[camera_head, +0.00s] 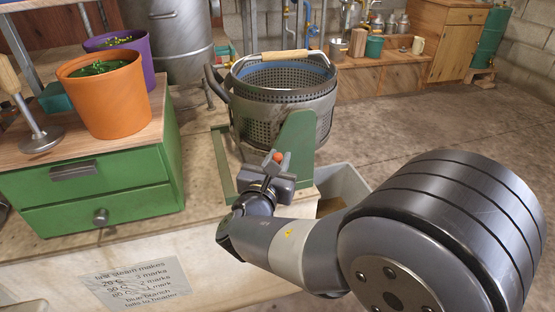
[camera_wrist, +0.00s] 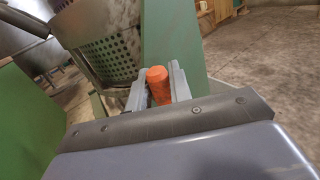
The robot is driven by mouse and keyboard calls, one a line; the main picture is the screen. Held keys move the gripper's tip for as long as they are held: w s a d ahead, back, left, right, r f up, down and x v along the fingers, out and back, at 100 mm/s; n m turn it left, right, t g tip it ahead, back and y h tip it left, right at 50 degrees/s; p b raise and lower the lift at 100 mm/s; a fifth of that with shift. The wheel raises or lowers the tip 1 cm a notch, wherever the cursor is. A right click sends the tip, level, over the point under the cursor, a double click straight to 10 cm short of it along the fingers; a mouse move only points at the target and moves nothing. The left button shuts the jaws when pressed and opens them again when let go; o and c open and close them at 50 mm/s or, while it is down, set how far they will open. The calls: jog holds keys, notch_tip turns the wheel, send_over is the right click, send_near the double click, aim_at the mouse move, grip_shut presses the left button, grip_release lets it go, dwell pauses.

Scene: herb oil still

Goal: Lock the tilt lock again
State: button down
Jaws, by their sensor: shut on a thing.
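The tilt lock shows as a small orange knob (camera_wrist: 158,84) between my fingers in the wrist view, and in the head view its orange tip (camera_head: 278,157) stands by the green side bracket (camera_head: 294,148). My gripper (camera_head: 277,163) is shut on the knob; in the wrist view the fingers (camera_wrist: 160,88) lie on both sides of it. The perforated basket (camera_head: 284,103) sits upright behind the bracket, with a wooden-grip handle (camera_head: 270,55) across its top. The lock's shaft and its seat are hidden by my gripper.
A green drawer cabinet (camera_head: 92,188) stands left, bearing an orange pot (camera_head: 104,99), a purple pot (camera_head: 137,45) and a wooden-handled tamper (camera_head: 40,138). A grey bin (camera_head: 345,183) is right of the bracket. A paper note (camera_head: 137,285) hangs on the bench front. The floor at right is clear.

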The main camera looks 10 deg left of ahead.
jog(key=shift+r, duration=0.1)
jog(key=shift+w+d+m+g+p, duration=0.1)
jog(key=shift+d+m+g+p, duration=0.15)
jog(key=shift+m+g, duration=0.3)
jog(key=shift+w+d+m+g+p, duration=0.1)
jog(key=shift+m+g+p, duration=0.25)
jog(key=shift+m, duration=0.3)
jog(key=shift+w+d+f+m+g+y+p, duration=0.2)
jog(key=shift+f+m+g+y+p, duration=0.25)
jog(key=shift+m+g+y, duration=0.8)
jog(key=shift+w+d+f+m+g+y+p, duration=0.1)
jog(key=shift+d+f+m+g+y+p, duration=0.25)
jog(key=shift+m+g+y, duration=0.85)
jog(key=shift+w+d+f+m+g+y+p, duration=0.15)
jog(key=shift+f+m+g+y+p, duration=0.45)
jog(key=shift+m, duration=1.15)
jog(key=shift+r+g+y, duration=0.15)
jog(key=shift+g+y, duration=0.1)
jog(key=shift+s+f+m, duration=0.1)
jog(key=shift+f+m, duration=0.1)
jog(key=shift+m, duration=0.1)
jog(key=c, duration=1.3)
grip_release()
jog(key=shift+c, duration=0.2)
